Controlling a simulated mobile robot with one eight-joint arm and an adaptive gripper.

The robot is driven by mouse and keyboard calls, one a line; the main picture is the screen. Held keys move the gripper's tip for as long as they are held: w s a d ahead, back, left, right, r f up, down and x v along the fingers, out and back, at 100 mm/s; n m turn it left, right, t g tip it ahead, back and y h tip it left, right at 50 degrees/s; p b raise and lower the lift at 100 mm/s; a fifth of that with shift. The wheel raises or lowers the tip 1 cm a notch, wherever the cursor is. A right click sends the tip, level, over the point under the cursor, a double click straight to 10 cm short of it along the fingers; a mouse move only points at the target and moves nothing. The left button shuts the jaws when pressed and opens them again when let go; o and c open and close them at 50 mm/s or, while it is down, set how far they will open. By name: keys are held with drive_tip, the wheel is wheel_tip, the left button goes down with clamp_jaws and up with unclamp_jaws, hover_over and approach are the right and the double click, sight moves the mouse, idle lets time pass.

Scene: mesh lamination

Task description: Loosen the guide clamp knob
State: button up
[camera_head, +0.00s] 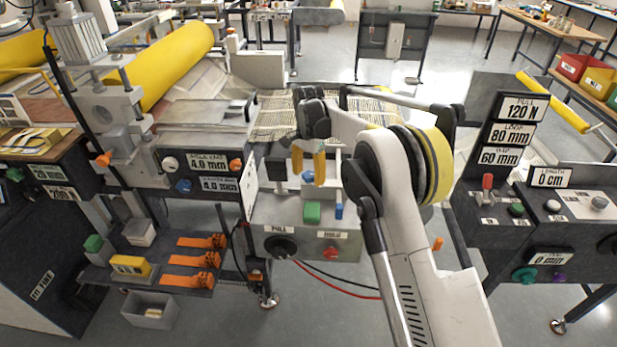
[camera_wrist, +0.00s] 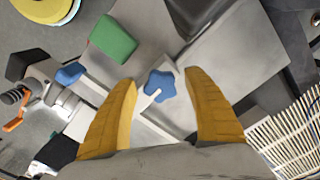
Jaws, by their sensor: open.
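A blue star-shaped knob (camera_wrist: 160,86) with a white pointer-like strip beside it shows between my fingers in the wrist view; I take it as the guide clamp knob. In the head view the blue knob (camera_head: 308,176) shows between the fingertips, above the grey unit marked PULL. My gripper (camera_head: 308,174) points down over this unit with its yellow fingers apart. In the wrist view my gripper (camera_wrist: 163,88) is open, one finger on each side of the knob, with visible gaps. Whether the fingertips are level with the knob I cannot tell.
A green block (camera_head: 312,211) and a small blue part (camera_head: 339,211) sit close by on the grey unit (camera_head: 265,215). A black knob (camera_head: 281,246) and a red knob (camera_head: 331,253) are on its front. A slatted mesh (camera_head: 270,118) lies behind. A control panel (camera_head: 540,210) stands right.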

drive_tip(key=c, duration=1.2)
drive_tip(key=shift+o, duration=0.2)
drive_tip(key=shift+n, duration=0.4)
drive_tip(key=n+p, duration=0.1)
drive_tip(key=n, duration=0.3)
drive_tip(key=shift+d+r, duration=0.1)
drive_tip(key=n+p, duration=0.1)
drive_tip(key=n, duration=0.3)
drive_tip(key=shift+s, duration=0.1)
drive_tip(key=n, duration=0.4)
drive_tip(key=shift+d+n+p, duration=0.15)
drive_tip(key=shift+n+p, duration=0.25)
drive_tip(key=n, duration=0.4)
drive_tip(key=shift+n, duration=0.3)
